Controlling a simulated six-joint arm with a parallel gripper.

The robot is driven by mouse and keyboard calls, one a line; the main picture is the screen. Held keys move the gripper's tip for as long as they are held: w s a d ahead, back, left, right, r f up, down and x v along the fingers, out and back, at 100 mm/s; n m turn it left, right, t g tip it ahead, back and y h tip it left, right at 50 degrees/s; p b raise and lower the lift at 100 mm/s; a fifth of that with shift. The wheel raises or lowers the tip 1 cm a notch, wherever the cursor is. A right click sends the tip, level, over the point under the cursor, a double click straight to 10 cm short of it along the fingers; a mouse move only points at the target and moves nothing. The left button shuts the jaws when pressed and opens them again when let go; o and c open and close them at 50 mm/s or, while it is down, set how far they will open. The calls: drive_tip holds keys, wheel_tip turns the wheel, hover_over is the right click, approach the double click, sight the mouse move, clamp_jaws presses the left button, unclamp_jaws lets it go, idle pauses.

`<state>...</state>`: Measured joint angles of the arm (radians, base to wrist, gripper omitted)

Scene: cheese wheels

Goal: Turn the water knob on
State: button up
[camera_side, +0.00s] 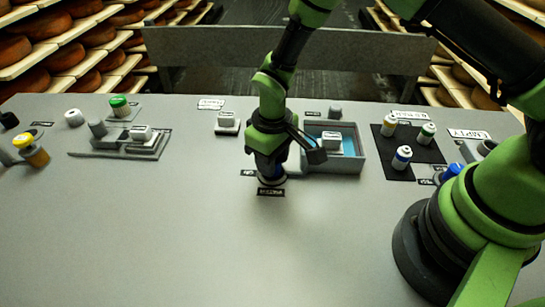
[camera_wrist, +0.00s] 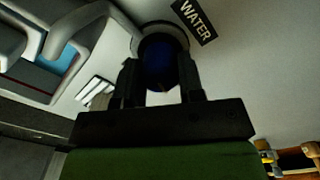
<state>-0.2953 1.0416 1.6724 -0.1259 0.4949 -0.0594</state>
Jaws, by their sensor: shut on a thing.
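The water knob is dark blue on a round pale base, and it shows between the two fingers in the wrist view (camera_wrist: 158,64). A black label reading WATER (camera_wrist: 194,21) lies beside it. In the side view the knob's base (camera_side: 270,181) shows under my gripper (camera_side: 268,168), and the label (camera_side: 271,192) lies just in front. My gripper points down at the knob, and its fingers (camera_wrist: 160,88) are shut on it, one on each side. The fingers and arm hide much of the knob in the side view, and I cannot tell how far it is turned.
A grey basin with blue inside (camera_side: 357,160) stands close to the right of my gripper. A black mat (camera_side: 387,172) with several small bottles lies farther right. A grey fixture (camera_side: 112,152) and a green-capped item (camera_side: 119,107) stand left. The front table area (camera_side: 180,250) is clear.

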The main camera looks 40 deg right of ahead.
drive_tip(key=shift+n, duration=2)
drive_tip(key=o, duration=0.9)
drive_tip(key=shift+r, duration=0.1)
wheel_tip(320, 180, up, 10)
drive_tip(key=shift+f, duration=0.1)
